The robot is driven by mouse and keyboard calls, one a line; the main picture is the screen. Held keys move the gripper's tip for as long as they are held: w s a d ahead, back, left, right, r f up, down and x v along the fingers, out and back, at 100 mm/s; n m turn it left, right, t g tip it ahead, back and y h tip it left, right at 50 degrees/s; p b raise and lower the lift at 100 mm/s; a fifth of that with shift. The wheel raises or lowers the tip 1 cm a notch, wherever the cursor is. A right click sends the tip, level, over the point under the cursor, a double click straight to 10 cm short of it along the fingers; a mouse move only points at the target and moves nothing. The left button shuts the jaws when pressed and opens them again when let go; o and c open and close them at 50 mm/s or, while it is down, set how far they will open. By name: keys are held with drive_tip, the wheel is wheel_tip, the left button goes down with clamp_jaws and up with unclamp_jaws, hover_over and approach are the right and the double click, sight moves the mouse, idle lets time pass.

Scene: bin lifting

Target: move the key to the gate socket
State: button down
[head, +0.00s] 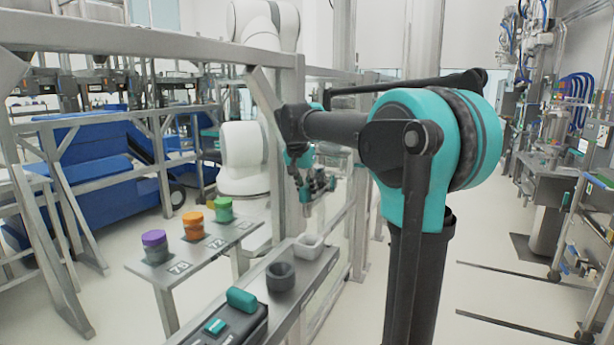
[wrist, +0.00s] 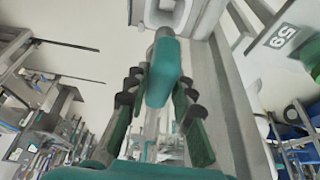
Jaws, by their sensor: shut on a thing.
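My gripper (wrist: 158,108) is shut on the key (wrist: 163,72), a teal handle with a grey shaft at its far end. The handle lies between the green fingers in the wrist view. In the head view my gripper (head: 317,186) hangs above the far end of the grey bench, over a small white open box (head: 308,247). The key is too small to make out there. The white box also shows at the top of the wrist view (wrist: 180,22), past the shaft. I cannot tell which thing is the gate socket, or whether the shaft touches anything.
A dark round cup (head: 281,276) and a black unit with teal blocks (head: 238,322) stand on the near bench. A lower shelf (head: 225,240) holds purple (head: 155,246), orange (head: 193,225) and green (head: 223,209) capped jars. Metal rails (head: 283,105) stand close behind my arm.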

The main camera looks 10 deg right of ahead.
sight(308, 212)
drive_tip(key=shift+w+d+f, duration=0.2)
drive_tip(key=shift+f, duration=0.05)
drive_tip(key=shift+w+f, duration=0.1)
drive_tip(key=shift+f, duration=3.8)
drive_tip(key=shift+f, duration=2.4)
drive_tip(key=c, duration=1.2)
unclamp_jaws()
drive_tip(key=shift+o, duration=0.2)
drive_tip(key=o, duration=0.5)
